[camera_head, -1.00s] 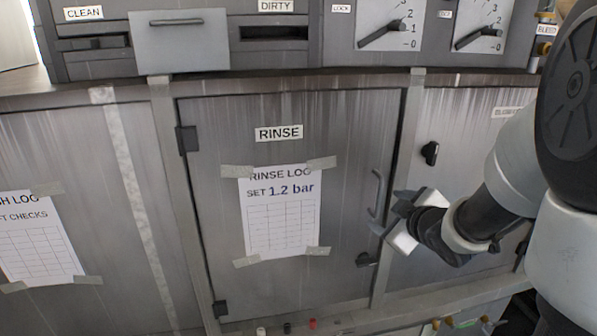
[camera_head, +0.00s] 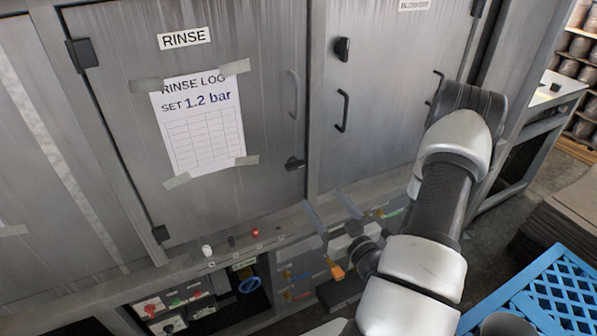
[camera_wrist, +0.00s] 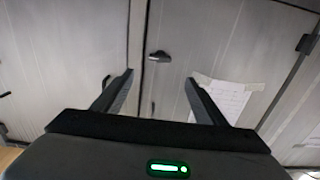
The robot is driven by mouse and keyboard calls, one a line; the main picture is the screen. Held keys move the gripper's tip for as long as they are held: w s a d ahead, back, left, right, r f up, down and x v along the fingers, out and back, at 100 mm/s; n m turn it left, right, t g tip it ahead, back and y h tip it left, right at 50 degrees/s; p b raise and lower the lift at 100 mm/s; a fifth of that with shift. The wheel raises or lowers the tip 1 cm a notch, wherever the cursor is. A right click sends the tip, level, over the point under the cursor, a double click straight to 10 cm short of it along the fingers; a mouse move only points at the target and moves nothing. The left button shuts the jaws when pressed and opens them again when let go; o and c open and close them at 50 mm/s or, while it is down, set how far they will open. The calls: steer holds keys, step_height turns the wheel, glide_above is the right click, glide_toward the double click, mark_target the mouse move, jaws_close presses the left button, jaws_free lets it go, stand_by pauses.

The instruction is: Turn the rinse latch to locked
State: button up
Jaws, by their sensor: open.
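The rinse door (camera_head: 215,185) is shut, under its RINSE label (camera_head: 184,38). The rinse latch, a small black knob (camera_head: 294,164), sits low on the door's right edge, below its grey handle. Its bar looks roughly horizontal; I cannot read any lock mark. My gripper (camera_head: 322,197) is open and empty, below and a little right of the latch, fingers pointing toward the cabinet. In the wrist view the latch (camera_wrist: 160,57) shows ahead, past the fingertips and between their lines, apart from both fingers (camera_wrist: 158,78).
The neighbouring door on the right has a black handle (camera_head: 342,111) and another black knob (camera_head: 342,49). A taped rinse log (camera_head: 200,130) hangs on the rinse door. Below are a ledge with small buttons (camera_head: 255,232) and coloured valves. A blue crate (camera_head: 545,290) stands lower right.

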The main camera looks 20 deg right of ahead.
mark_target(297, 168)
steer(key=w, duration=0.4)
steer(key=w+p, duration=0.1)
steer(key=w, duration=0.9)
steer(key=shift+w+a+p, duration=0.25)
steer(key=shift+p, duration=0.15)
steer(key=c, duration=1.1)
steer(key=shift+o, duration=0.2)
